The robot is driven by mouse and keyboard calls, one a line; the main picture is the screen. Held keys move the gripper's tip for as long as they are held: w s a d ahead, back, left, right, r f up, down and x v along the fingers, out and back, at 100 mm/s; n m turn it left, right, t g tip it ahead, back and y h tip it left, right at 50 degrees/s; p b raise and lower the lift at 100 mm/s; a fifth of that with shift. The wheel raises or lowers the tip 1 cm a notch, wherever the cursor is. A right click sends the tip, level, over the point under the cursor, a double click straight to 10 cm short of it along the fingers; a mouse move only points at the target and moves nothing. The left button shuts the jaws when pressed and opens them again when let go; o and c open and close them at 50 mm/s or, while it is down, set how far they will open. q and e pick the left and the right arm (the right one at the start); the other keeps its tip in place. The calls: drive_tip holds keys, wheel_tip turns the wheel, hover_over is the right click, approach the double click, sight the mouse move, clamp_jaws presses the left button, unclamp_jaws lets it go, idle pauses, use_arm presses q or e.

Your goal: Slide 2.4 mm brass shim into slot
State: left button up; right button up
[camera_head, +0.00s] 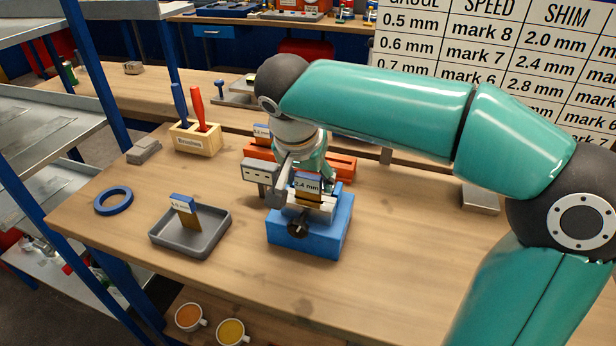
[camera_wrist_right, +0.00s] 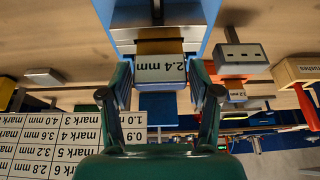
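The 2.4 mm shim (camera_head: 308,186) stands upright at the grey jaws (camera_head: 318,207) on top of a blue block (camera_head: 310,238) with a dark knob. A little brass shows below its label, and how deep it sits is hidden. My right gripper (camera_head: 306,180) is around the label, one finger on each side. In the right wrist view the label (camera_wrist_right: 160,69) lies between the fingers (camera_wrist_right: 160,80), with a narrow gap at each side. The brass and the blue block (camera_wrist_right: 205,22) show beyond it. My left gripper is not in view.
A grey box on a post (camera_head: 262,172) stands close left of my right gripper. An orange rack (camera_head: 342,166) is behind, holding another labelled shim (camera_head: 262,131). A grey tray (camera_head: 205,242) holds a shim (camera_head: 186,212). A blue ring (camera_head: 113,200) and tool holder (camera_head: 196,143) are left.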

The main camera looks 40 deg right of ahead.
drive_tip(key=shift+o, duration=0.9)
drive_tip(key=v, duration=1.2)
